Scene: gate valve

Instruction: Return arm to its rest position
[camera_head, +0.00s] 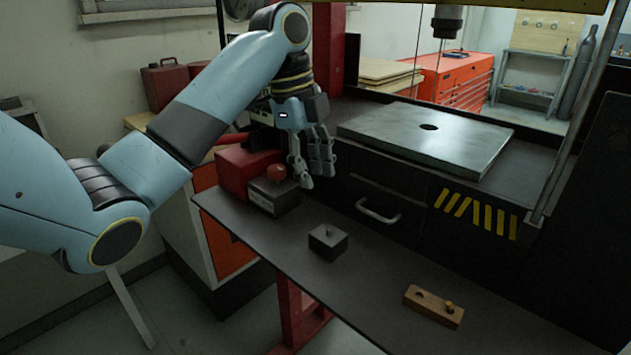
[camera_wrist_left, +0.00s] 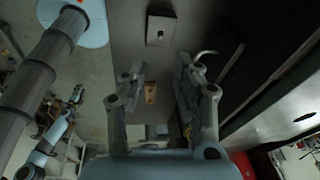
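My left arm comes in from the left in the head view. My right gripper is not in the head view; small blue arm parts show at the wrist view's left.
Behind are a drawer handle (camera_head: 378,211) and a raised metal plate (camera_head: 428,138). The shelf between the blocks is clear.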

